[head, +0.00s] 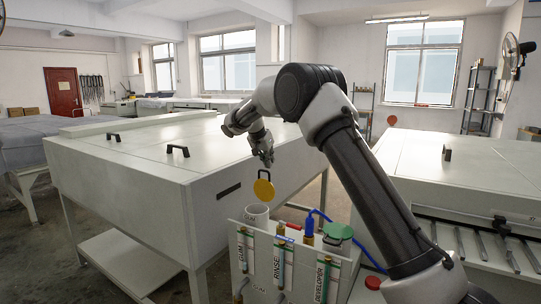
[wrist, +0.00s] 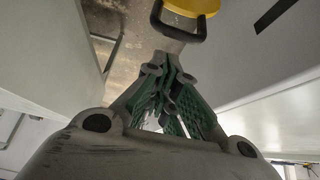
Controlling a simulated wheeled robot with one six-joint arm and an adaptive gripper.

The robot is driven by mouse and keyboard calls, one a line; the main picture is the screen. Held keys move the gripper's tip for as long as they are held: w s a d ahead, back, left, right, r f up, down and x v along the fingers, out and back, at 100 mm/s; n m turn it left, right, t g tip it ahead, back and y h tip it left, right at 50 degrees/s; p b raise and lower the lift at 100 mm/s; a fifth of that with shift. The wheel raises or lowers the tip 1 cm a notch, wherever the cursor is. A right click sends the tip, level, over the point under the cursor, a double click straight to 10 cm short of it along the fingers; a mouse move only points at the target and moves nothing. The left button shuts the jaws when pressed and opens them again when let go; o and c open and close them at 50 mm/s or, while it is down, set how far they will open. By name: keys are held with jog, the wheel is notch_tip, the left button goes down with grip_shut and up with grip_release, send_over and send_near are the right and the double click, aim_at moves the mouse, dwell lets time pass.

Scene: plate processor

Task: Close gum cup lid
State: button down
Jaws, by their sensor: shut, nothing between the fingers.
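The white gum cup (head: 257,216) stands on the front unit, marked with small lettering, and its top is uncovered. The round yellow lid (head: 264,189) is up above the cup's right side, with its flat face turned to the head camera and a dark loop handle (head: 264,173) at its top. The wrist view shows part of the yellow lid (wrist: 192,7) and the black handle (wrist: 178,30) just beyond my fingertips. My gripper (head: 266,160) is shut and empty, just above the handle; I cannot tell whether it touches. The green-padded fingers (wrist: 168,72) are together.
The front unit (head: 262,257) carries tubes labelled GUM, RINSE and DEVELOPER, a blue hose (head: 318,214) and a green cap (head: 338,231). A large white machine (head: 150,170) stands left; another machine (head: 480,180) stands right. A floor gap lies between them.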

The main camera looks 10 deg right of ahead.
jog(key=shift+s+a+f, duration=0.3)
jog(key=shift+s, duration=0.05)
jog(key=shift+s+a, duration=0.1)
jog(key=shift+a, duration=0.05)
